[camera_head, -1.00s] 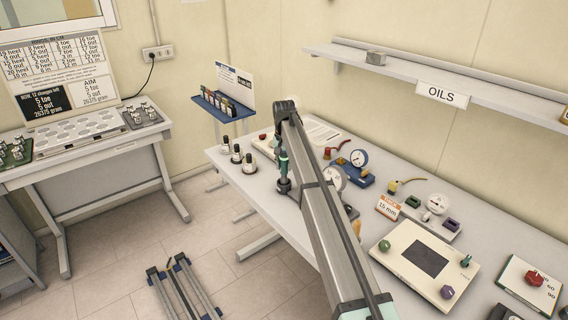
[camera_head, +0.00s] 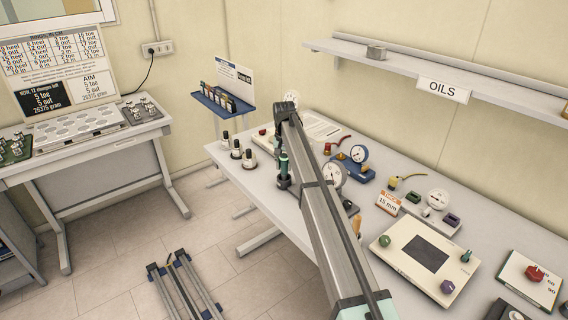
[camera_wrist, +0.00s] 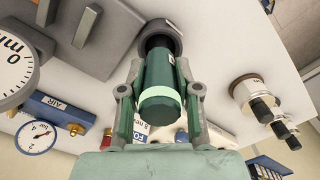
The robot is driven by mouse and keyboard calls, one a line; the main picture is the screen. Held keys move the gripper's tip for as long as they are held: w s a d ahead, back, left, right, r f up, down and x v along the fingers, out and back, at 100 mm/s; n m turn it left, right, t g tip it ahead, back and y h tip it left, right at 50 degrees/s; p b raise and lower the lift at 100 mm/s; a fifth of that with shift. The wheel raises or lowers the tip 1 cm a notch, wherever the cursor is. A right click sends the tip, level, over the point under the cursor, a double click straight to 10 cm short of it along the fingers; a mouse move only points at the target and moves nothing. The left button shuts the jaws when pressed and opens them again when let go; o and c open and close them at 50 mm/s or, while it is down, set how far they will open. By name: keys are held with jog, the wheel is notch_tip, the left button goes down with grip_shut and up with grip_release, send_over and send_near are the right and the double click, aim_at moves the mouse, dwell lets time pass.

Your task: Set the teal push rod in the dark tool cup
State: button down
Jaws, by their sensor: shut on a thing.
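The teal push rod (camera_wrist: 160,82) is a dark green-teal cylinder with a pale green band at its near end. My gripper (camera_wrist: 160,92) is shut on it, with one finger on each side. The dark tool cup (camera_wrist: 168,30) shows as a grey ring at the rod's far end. The rod's dark far end appears to lie within the ring's opening, but how deep I cannot tell. In the head view the rod (camera_head: 284,163) stands upright over the cup (camera_head: 284,184), partly hidden by my arm.
Several white-based, black-topped pieces (camera_head: 237,150) stand left of the cup. A dial gauge (camera_head: 333,174) is close on its right, and a blue gauge stand (camera_head: 358,168) lies beyond. The table's left edge is near. A shelf marked OILS (camera_head: 440,85) hangs behind.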

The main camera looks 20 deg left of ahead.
jog(key=shift+f, duration=0.4)
jog(key=c, duration=0.7)
grip_release()
jog(key=shift+c, duration=0.2)
jog(key=shift+r, duration=0.1)
notch_tip(320, 180, up, 12)
jog(key=shift+f, duration=0.1)
jog(key=shift+s, duration=0.1)
